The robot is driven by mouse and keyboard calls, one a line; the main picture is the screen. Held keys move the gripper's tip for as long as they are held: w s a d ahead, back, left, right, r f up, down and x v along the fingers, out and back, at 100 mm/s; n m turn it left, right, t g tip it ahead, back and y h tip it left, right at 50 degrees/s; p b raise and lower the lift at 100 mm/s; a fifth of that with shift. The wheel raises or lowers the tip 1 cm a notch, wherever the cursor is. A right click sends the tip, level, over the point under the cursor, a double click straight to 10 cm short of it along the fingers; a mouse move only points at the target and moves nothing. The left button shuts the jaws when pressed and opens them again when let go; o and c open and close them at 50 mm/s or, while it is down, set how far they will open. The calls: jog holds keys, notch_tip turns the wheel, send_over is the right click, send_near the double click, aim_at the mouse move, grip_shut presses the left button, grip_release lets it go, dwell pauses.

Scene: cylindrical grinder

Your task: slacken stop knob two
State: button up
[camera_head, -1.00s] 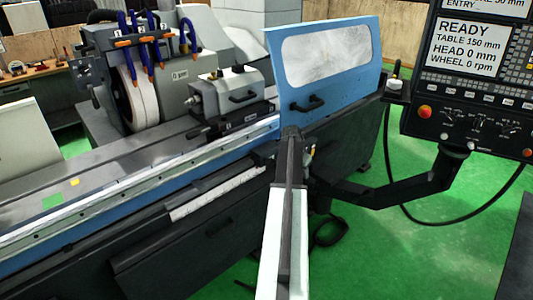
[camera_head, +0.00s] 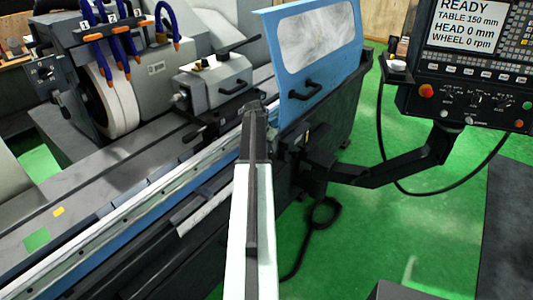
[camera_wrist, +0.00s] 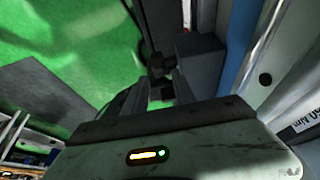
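I cannot pick out stop knob two with certainty in either view. My gripper (camera_head: 254,108) is at the end of my arm, in front of the grinder's table edge and left of the blue door in the head view. In the wrist view its two dark fingers stand apart (camera_wrist: 163,84), with nothing seen held between them. A dark, knob-like part (camera_wrist: 158,63) shows just beyond the fingertips beside a grey block (camera_wrist: 200,58); whether it is a stop knob is unclear.
The blue door (camera_head: 308,50) with its window stands behind the gripper. The control panel (camera_head: 468,75) reads READY, table 150 mm, head and wheel 0. Its support arm (camera_head: 395,172) crosses at right. The grinding wheel (camera_head: 115,95) is at left.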

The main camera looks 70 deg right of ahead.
aim_at(274, 155)
jog(key=b+x, duration=0.7)
jog(key=x, duration=0.1)
jog(key=shift+s, duration=0.1)
jog(key=shift+s+r, duration=0.1)
